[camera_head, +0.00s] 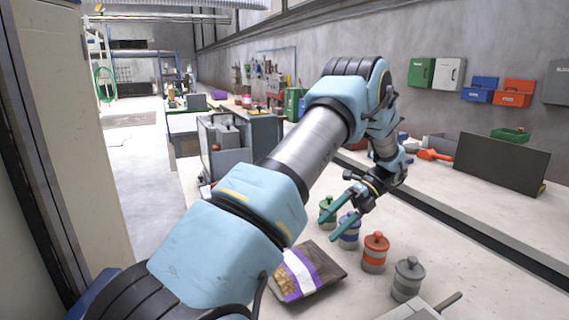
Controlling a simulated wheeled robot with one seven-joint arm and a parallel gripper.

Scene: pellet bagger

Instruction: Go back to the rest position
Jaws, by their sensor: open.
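My arm reaches forward and to the right over the workbench, bent at the elbow. My gripper (340,214) hangs over the bench with its two fingers apart and nothing between them. Its fingers overlap a blue-lidded canister (349,236) in the picture; I cannot tell whether they touch it. A green canister (327,209) stands just behind, partly hidden. An orange canister (375,252) and a grey canister (408,279) stand to the right and nearer.
A dark upright panel (500,163) stands on the bench at right. Green, white, blue and orange boxes hang on the wall, one a blue box (480,90). A grey machine (222,146) stands left of my arm. Open floor (135,165) shows at left, beside a pale cabinet (75,120).

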